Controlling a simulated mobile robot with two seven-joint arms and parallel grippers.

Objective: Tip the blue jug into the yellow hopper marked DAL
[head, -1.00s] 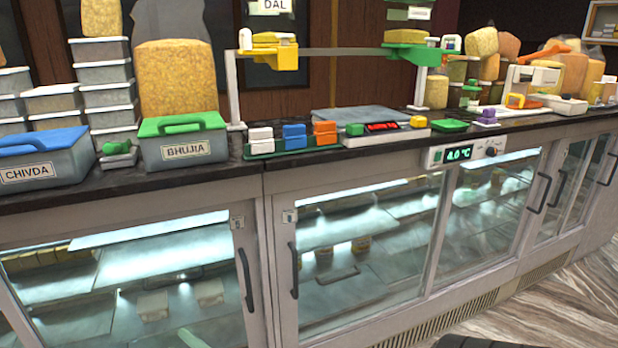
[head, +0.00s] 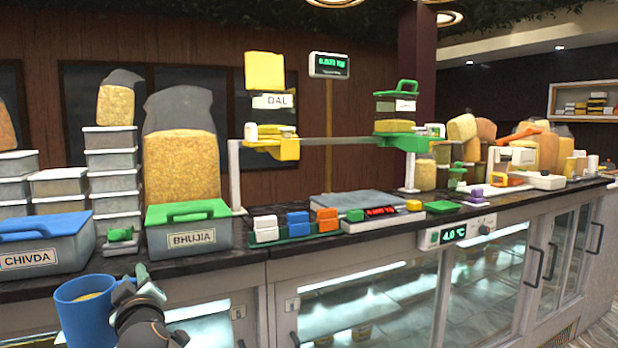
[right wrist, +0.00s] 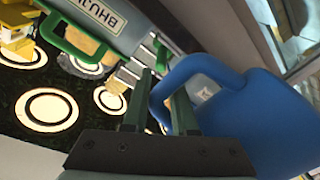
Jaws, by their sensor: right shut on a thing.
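The blue jug (head: 84,318) is upright in front of the counter at the lower left, with pale yellow contents inside. My right gripper (head: 128,286) is shut on its handle. In the right wrist view the fingers of the right gripper (right wrist: 160,88) are around the handle of the blue jug (right wrist: 262,125). The yellow hopper marked DAL (head: 264,71) stands high at the back of the counter, up and right of the jug. Its white label faces me, above a yellow spout part (head: 286,150). My left gripper is in no view.
A blue-lidded CHIVDA box (head: 45,258) and a green-lidded BHUJIA box (head: 190,240) stand behind the jug. A green-lidded hopper (head: 396,104) is at the rail's right end. Blocks and a scale (head: 385,221) lie below the rail.

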